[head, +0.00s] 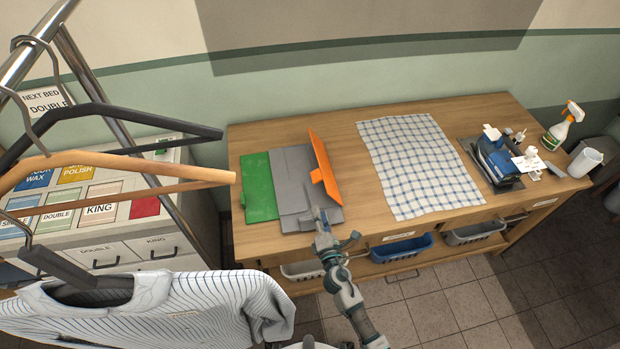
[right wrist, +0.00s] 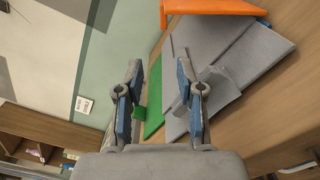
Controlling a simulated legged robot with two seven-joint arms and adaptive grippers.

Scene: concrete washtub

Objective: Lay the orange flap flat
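The folding board lies on the wooden table, with a flat green flap (head: 259,187) on its left and grey panels (head: 292,180) in the middle. In the right wrist view the orange flap (right wrist: 210,7) is at the top edge, partly cut off. My right gripper (head: 320,214) is at the front edge of the grey panels, nearer the table's front than the orange flap. Its fingers (right wrist: 160,75) are apart with nothing between them. My left gripper is not in view.
A checked cloth (head: 418,165) lies right of the board, with bare table between. A clothes rail with hangers and a striped shirt (head: 190,310) fills the left foreground.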

